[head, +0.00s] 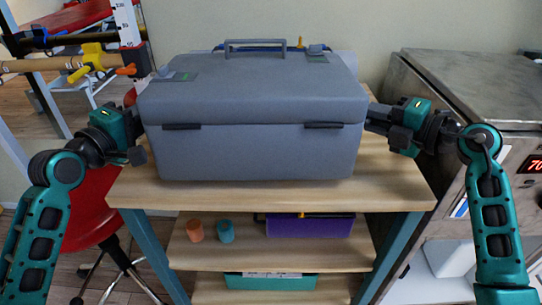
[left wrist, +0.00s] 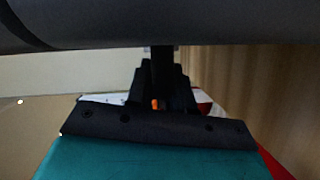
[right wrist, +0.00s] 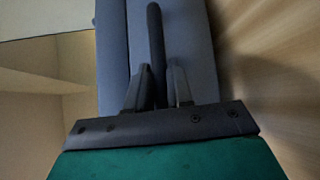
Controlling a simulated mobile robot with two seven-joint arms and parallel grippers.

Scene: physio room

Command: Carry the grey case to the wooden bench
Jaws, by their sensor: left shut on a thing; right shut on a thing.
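The grey case (head: 260,110) has a closed lid, two dark latches on its front and a handle on top. It is at the top shelf of a wooden shelf unit (head: 390,195); I cannot tell whether it rests on it or is just above. My left gripper (head: 138,130) is at the case's left side and my right gripper (head: 372,122) at its right side. In the right wrist view the fingers (right wrist: 158,90) close around a dark side handle (right wrist: 155,45). In the left wrist view the fingers (left wrist: 160,75) are shut beneath the dark case body (left wrist: 160,25). The wooden bench is not identifiable.
Lower shelves hold an orange cup (head: 195,230), a teal cup (head: 226,232), a purple box (head: 310,226) and a green box (head: 270,281). A metal cabinet (head: 480,95) stands close on the right. A red stool (head: 92,210) stands at left.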

